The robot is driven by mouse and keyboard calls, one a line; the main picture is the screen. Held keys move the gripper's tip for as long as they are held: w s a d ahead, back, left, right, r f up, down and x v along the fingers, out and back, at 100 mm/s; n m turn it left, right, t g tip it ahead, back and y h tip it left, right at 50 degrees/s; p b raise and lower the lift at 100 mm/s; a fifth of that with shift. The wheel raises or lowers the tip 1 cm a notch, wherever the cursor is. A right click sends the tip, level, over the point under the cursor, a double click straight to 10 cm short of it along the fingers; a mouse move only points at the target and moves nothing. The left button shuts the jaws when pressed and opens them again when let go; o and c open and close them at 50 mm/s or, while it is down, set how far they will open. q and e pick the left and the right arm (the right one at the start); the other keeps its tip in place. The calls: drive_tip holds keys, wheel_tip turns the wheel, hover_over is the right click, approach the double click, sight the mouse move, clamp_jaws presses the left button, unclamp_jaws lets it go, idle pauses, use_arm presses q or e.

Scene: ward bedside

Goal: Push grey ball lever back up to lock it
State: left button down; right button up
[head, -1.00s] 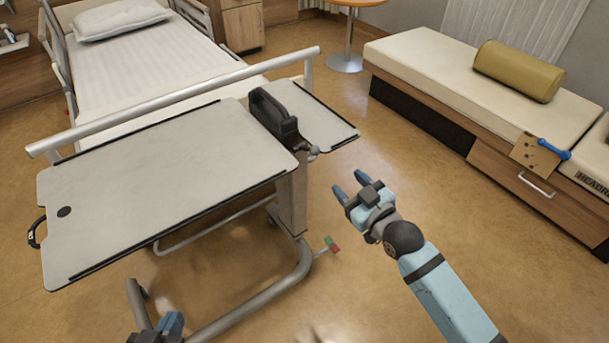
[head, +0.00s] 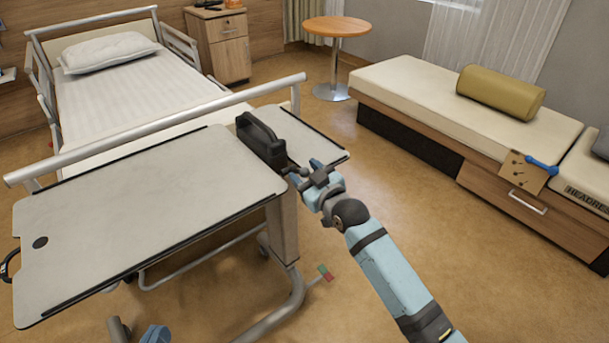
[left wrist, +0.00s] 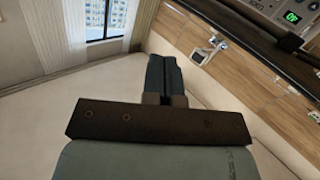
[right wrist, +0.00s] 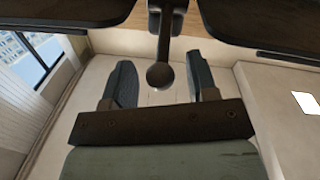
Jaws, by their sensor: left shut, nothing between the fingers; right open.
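The grey ball lever (right wrist: 160,76) shows in the right wrist view as a dark rod ending in a round ball. The ball lies between the two spread fingers of my right gripper (right wrist: 162,84), with gaps at both sides. In the head view my right gripper (head: 304,168) is beside the table's black handled housing (head: 262,140), and its body partly covers the lever. My left gripper (left wrist: 166,82) is shut and empty in the left wrist view. In the head view only a bit of it (head: 156,334) shows at the bottom edge.
The overbed table's large top (head: 140,200) and small side top (head: 318,142) flank the housing. The bed rail (head: 160,130) runs close behind. A bench (head: 450,100) stands at the right, with open floor in front of it.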

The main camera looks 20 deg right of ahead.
drive_tip(key=shift+w+a, duration=0.1)
drive_tip(key=shift+w, duration=0.2)
clamp_jaws()
use_arm(q)
drive_tip(key=shift+d+r, duration=0.1)
drive_tip(key=shift+r, duration=0.1)
use_arm(e)
drive_tip(key=shift+r, duration=0.1)
